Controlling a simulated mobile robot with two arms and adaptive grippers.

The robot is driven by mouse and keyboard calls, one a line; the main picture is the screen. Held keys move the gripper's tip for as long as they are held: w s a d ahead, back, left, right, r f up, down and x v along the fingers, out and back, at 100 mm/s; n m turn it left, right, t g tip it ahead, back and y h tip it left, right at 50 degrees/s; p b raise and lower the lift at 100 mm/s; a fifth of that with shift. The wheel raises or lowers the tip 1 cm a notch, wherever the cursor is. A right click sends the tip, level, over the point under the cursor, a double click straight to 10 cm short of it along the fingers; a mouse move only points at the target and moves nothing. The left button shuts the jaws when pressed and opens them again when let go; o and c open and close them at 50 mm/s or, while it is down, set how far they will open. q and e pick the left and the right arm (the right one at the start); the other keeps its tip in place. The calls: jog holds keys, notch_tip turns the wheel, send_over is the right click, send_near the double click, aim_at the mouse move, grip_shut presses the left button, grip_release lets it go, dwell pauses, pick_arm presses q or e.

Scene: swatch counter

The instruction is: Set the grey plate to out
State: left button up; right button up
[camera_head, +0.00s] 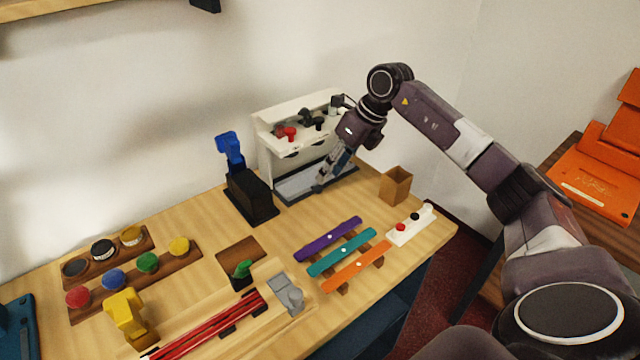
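A flat grey plate (293,186) lies at the foot of a white machine (266,160) at the back of the wooden counter. It sticks out in front of the machine's body. My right gripper (320,187) points down over the plate's front part, at or close to its surface. I cannot tell whether it touches the plate. Its fingers are small and seen from the side, so their opening is unclear. The gripper and forearm hide part of the plate and machine. My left gripper is not in view.
A black stand with a blue lever (230,150) is left of the machine. A brown open box (396,185) and a white button panel (411,226) are to the right. Purple, teal (341,252) and orange bars, red rails (207,326) and coloured knobs occupy the front.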

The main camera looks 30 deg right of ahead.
aim_at(320, 187)
jog(key=x, duration=0.6)
jog(key=shift+p, duration=0.4)
jog(key=shift+c, duration=0.6)
grip_shut()
